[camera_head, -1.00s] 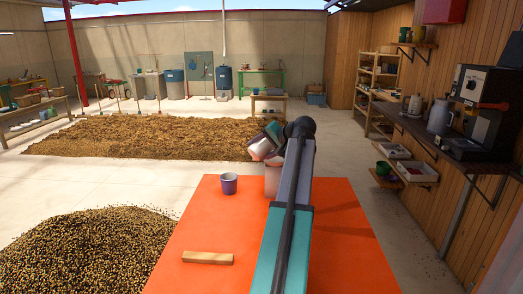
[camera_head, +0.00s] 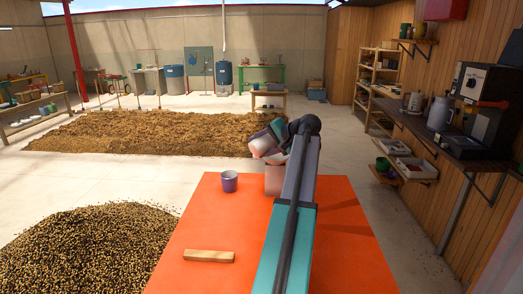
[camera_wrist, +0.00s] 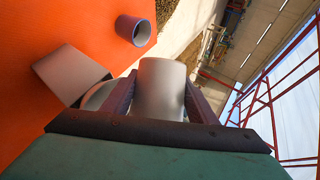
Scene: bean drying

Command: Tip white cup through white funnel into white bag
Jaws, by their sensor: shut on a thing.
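The white cup (camera_head: 263,146) is in my gripper (camera_wrist: 160,84), tilted, close above the white bag (camera_head: 273,182) on the orange table. In the wrist view the held cup (camera_wrist: 160,92) fills the space between the two fingers. The bag's pale side (camera_wrist: 68,74) shows to the left of the fingers. A rounded pale rim beside the left finger looks like the white funnel (camera_wrist: 98,97), mostly hidden. The cup's contents and the bag's inside cannot be seen. In the head view my arm hides the bag's right side.
A purple cup (camera_head: 229,182) stands on the orange table (camera_head: 340,240) left of the bag, also seen in the wrist view (camera_wrist: 133,30). A wooden block (camera_head: 208,256) lies near the front. A bean heap (camera_head: 85,250) is on the floor at left; a wooden wall with shelves is at right.

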